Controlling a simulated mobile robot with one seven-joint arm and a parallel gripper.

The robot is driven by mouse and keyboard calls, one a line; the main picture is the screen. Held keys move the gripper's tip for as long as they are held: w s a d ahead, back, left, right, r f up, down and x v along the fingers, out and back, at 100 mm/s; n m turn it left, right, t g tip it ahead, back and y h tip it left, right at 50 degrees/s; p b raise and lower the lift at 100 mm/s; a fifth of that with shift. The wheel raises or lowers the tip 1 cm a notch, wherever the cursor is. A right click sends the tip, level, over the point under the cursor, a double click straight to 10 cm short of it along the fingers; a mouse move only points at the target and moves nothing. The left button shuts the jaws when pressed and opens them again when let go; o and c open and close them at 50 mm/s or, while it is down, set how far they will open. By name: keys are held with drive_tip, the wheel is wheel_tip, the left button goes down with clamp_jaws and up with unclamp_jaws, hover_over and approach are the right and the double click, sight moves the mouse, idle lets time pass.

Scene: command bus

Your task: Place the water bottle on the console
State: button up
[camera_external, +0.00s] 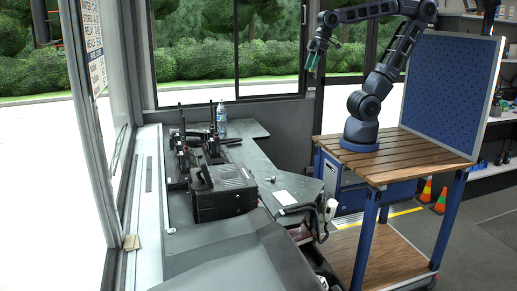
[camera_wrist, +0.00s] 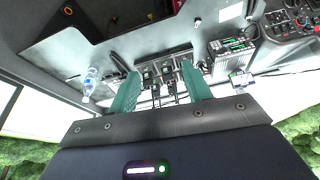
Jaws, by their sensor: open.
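The clear water bottle (camera_external: 222,119) with a blue-and-white label stands upright at the far end of the dark grey console (camera_external: 262,153), near the window. In the wrist view, the bottle (camera_wrist: 90,84) is left of my fingers, apart from them, near the edge of the grey console surface (camera_wrist: 150,42). My gripper (camera_external: 313,60) is raised above and to the right of the bottle in the external view. In the wrist view, the green fingers of my gripper (camera_wrist: 160,82) are spread apart, with nothing held between them.
Several handheld radios in chargers (camera_wrist: 160,78) stand beside the bottle. A black radio box (camera_external: 222,190) sits nearer on the console. A white paper (camera_external: 285,197) lies on the console's right part. A window frame (camera_external: 236,55) rises behind. The console's middle is mostly clear.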

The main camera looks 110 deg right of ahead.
drive_tip(key=shift+n, duration=0.4)
drive_tip(key=s+f, duration=0.1)
drive_tip(key=s+a, duration=0.1)
drive_tip(key=s, duration=0.1)
drive_tip(key=s+a+f, duration=0.1)
drive_tip(key=shift+s+f, duration=0.3)
idle(0.7)
